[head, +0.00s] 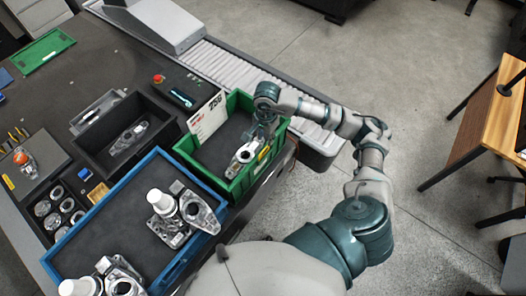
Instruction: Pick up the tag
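A white card-like tag (208,117) with large dark print and some red marking stands at the back left edge of the green bin (238,186). A metal part (243,156) lies in this bin, with a small yellow piece (264,153) beside it. My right arm reaches in from the right, and its gripper (260,138) points down over the bin, to the right of the tag and apart from it. The gripper is small and partly hidden by its own wrist, so I cannot tell whether it is open or touches the metal part. My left gripper is out of view.
A blue-rimmed tray (124,185) with metal and white parts is at the front. A black tray (122,137) holds another part. A red button (158,79) and a teal-and-black tool (181,98) lie behind. A roller conveyor (225,68) runs along the back.

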